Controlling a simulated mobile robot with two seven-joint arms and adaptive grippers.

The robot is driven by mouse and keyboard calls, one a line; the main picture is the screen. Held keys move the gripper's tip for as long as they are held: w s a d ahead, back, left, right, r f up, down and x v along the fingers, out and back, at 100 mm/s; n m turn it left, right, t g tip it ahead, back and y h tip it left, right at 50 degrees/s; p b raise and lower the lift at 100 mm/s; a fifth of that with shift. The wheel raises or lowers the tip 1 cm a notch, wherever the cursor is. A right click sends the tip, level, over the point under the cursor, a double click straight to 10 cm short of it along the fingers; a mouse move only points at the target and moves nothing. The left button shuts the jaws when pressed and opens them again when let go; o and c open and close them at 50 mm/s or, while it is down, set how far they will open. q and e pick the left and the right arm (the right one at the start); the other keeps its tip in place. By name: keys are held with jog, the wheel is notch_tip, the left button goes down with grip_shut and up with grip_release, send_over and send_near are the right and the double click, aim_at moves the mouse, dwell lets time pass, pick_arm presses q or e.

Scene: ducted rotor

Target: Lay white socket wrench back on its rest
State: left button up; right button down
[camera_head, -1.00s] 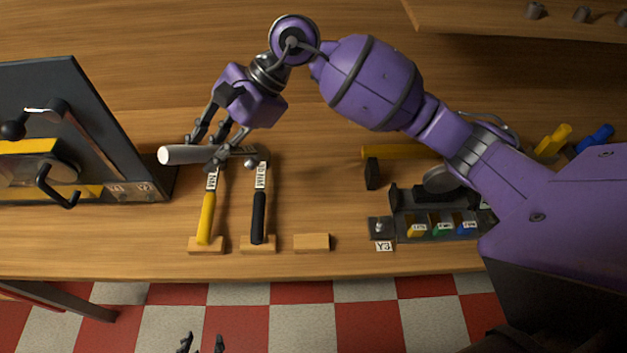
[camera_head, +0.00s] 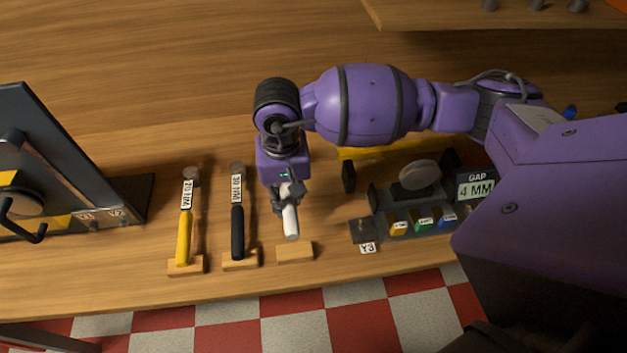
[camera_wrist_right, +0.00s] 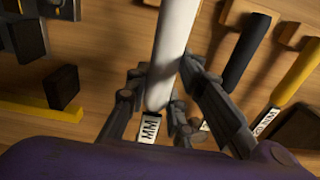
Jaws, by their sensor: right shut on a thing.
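My right gripper (camera_head: 287,194) is shut on the white socket wrench (camera_head: 291,222). Its white handle points toward the table's front edge, with its end just behind a small wooden rest block (camera_head: 295,252). In the right wrist view the white handle (camera_wrist_right: 174,40) runs up from between the fingers of the gripper (camera_wrist_right: 163,82), with a partly hidden label (camera_wrist_right: 149,127) by the fingers. The wrench's head is hidden by the gripper. I cannot tell whether the wrench touches the table. My left gripper is not in view.
A black-handled wrench (camera_head: 237,232) and a yellow-handled wrench (camera_head: 184,238) lie on rests to the left. To the right stand a dark fixture with coloured blocks (camera_head: 422,224), a Y3 plate (camera_head: 364,231) and a yellow bar (camera_head: 395,148). A dark panel (camera_head: 65,165) stands far left.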

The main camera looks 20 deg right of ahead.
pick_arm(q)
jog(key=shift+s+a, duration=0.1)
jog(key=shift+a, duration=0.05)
pick_arm(e)
jog(key=shift+w+r, duration=0.1)
jog(key=shift+r, duration=0.1)
jog(key=shift+f, duration=0.45)
notch_tip(320, 180, down, 4)
jog(key=shift+r+b, duration=0.25)
jog(key=shift+b, duration=0.8)
jog(key=shift+f, duration=0.4)
jog(key=shift+f+b, duration=0.25)
jog(key=shift+b, duration=0.05)
jog(key=shift+f, duration=0.1)
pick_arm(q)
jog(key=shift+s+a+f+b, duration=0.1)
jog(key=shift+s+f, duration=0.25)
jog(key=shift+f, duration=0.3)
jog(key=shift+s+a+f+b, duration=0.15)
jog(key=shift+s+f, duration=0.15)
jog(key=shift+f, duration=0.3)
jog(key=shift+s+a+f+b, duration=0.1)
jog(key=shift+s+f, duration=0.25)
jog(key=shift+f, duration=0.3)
pick_arm(e)
jog(key=shift+f, duration=0.35)
